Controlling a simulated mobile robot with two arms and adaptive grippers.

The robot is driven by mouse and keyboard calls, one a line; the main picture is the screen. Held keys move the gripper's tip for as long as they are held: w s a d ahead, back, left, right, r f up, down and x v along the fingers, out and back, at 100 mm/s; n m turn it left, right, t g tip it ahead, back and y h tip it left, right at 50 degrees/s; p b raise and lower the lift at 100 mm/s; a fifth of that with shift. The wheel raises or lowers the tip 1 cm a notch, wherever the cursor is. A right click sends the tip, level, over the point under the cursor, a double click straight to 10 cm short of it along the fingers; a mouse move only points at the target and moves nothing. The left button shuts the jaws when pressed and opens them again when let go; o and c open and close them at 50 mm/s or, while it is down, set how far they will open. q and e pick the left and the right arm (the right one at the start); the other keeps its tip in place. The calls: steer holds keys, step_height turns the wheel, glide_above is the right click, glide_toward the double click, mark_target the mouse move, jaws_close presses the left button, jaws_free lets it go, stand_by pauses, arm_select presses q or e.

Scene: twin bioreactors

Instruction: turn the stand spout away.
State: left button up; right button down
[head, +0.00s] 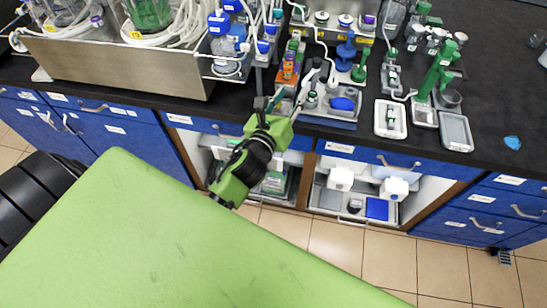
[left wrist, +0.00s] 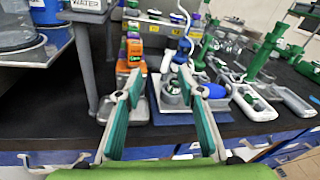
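My left gripper (head: 284,98) reaches over the bench's front edge at the centre of the head view. In the left wrist view its two teal-padded fingers (left wrist: 161,88) are spread apart with nothing held between them. Just beyond them is a small grey-blue tray (left wrist: 163,116) with a metal-capped piece (left wrist: 172,97), a blue rounded piece (left wrist: 215,91) and a curved white spout-like part (left wrist: 181,58). The tray also shows in the head view (head: 330,121), where the fingers partly cover its left side. I cannot tell whether a fingertip touches the spout-like part. My right gripper is not in view.
An orange-and-green rack (head: 289,70) stands close left of the tray. A large metal tray (head: 120,70) with coiled tubes is farther left. A white dish (head: 390,132), a grey dish (head: 470,146) and a green stand (head: 436,72) are to the right. The bench's far right is mostly clear.

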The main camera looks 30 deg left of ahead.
arm_select(q)
steer(key=s+f+n+g, duration=0.3)
steer(key=f+n, duration=0.3)
steer(key=f, duration=0.4)
steer(key=s+f+n+g+b, duration=0.1)
steer(key=s+f+n+g, duration=0.2)
steer(key=s+f+n, duration=0.2)
steer(key=shift+a+f+n, duration=0.3)
steer(key=shift+f+n, duration=0.8)
steer(key=shift+f, duration=1.3)
